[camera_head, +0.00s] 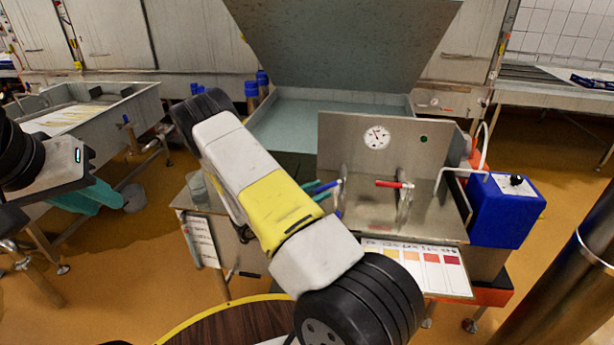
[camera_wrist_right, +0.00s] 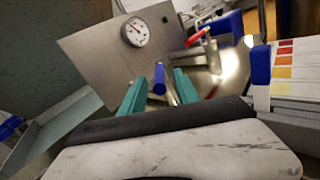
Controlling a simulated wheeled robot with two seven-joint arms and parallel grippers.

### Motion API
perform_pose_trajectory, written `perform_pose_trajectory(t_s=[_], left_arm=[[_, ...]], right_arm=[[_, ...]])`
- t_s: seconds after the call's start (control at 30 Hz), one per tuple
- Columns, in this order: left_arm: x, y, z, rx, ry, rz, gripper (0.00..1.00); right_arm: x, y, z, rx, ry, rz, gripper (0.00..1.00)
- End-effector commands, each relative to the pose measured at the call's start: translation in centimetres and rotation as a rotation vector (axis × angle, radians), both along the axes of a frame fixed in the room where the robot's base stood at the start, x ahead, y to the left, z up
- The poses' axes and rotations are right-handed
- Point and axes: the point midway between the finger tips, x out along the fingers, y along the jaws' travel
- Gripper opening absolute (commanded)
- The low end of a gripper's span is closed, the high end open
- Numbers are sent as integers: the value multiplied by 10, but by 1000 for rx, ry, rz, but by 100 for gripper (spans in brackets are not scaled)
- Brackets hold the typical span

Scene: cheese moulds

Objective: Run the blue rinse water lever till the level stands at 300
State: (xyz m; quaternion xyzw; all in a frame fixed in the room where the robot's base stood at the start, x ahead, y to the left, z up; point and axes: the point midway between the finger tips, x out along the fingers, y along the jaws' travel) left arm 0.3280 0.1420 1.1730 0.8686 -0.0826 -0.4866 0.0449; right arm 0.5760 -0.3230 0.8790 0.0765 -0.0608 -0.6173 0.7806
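The blue lever (camera_wrist_right: 159,79) has its handle between the two teal fingers of my right gripper (camera_wrist_right: 160,90) in the right wrist view. A gap shows on each side of it, so the gripper looks open around it. In the head view my right gripper (camera_head: 318,189) is at the left of the steel panel, and the blue lever (camera_head: 336,186) is partly hidden by it. The round white gauge (camera_head: 377,137) has a dark needle; its numbers are too small to read.
A red-handled lever (camera_head: 394,184) stands right of the blue one. A green light (camera_head: 424,139) is on the panel. A colour chart (camera_head: 430,258) hangs at the bench front. A blue box (camera_head: 505,210) stands at the right. A clear vessel (camera_head: 197,187) stands left of my right arm.

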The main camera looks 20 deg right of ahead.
Motion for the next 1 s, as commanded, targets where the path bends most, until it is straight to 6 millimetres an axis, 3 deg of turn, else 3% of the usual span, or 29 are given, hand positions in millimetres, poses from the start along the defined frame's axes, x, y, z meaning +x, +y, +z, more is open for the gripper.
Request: perform_pose_trajectory(t_s=[0.2,0.53,0.73,1.0], left_arm=[[0,0,0,0,0,0,25],[0,0,0,0,0,0,25],[0,0,0,0,0,0,25],[0,0,0,0,0,0,25]], right_arm=[[6,-25,0,0,-1,-1,38],[7,-30,0,1,-1,0,38],[7,-29,0,1,-1,0,0],[7,-29,0,1,0,0,0]])
